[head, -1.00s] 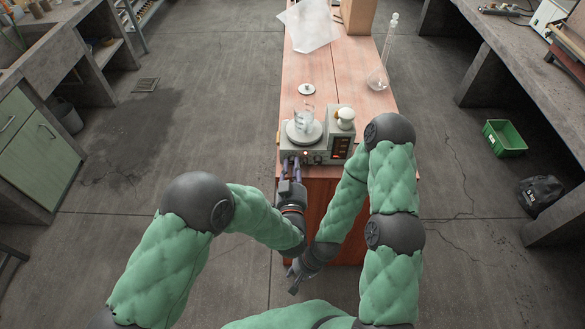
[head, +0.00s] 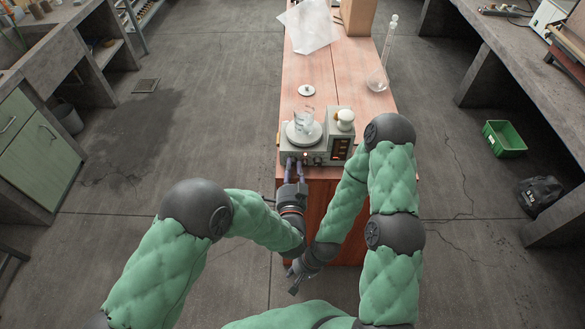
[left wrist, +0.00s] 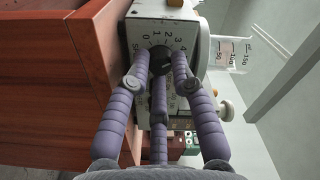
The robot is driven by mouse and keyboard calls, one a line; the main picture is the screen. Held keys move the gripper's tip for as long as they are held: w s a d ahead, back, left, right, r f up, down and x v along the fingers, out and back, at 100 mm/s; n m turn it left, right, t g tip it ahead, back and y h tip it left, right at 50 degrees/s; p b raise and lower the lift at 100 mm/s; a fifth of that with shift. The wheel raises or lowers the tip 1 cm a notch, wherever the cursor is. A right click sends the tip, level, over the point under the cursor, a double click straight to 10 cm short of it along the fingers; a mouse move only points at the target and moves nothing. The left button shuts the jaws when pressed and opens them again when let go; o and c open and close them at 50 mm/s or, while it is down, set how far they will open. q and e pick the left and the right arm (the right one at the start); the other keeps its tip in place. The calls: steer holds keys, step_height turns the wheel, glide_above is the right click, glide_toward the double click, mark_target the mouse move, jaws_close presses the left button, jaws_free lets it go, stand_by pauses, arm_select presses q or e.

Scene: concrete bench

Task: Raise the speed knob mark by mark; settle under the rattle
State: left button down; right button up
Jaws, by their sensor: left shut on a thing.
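The stirrer (head: 318,158) stands at the near end of the wooden bench, with a glass beaker (head: 304,121) on its round plate. The beaker's printed scale shows in the left wrist view (left wrist: 234,50). My left gripper (head: 292,164) reaches the stirrer's front face from below. In the left wrist view its fingers (left wrist: 159,66) are shut around the dark speed knob (left wrist: 160,58). The dial numbers from 0 upward show around the knob; the pointer is too unclear to read. My right gripper (head: 294,285) hangs low in front of the bench, apart from the stirrer; its fingers are unclear.
The bench middle is mostly clear.

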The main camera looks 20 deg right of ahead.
arm_select(q)
steer(key=shift+a+f+m, duration=0.1)
steer(key=shift+f+m, duration=0.15)
steer(key=shift+m, duration=0.35)
steer(key=c, duration=1.1)
jaws_free()
steer(key=shift+o, duration=0.2)
steer(key=shift+r, duration=0.1)
steer(key=shift+r, duration=0.1)
steer(key=v, duration=0.8)
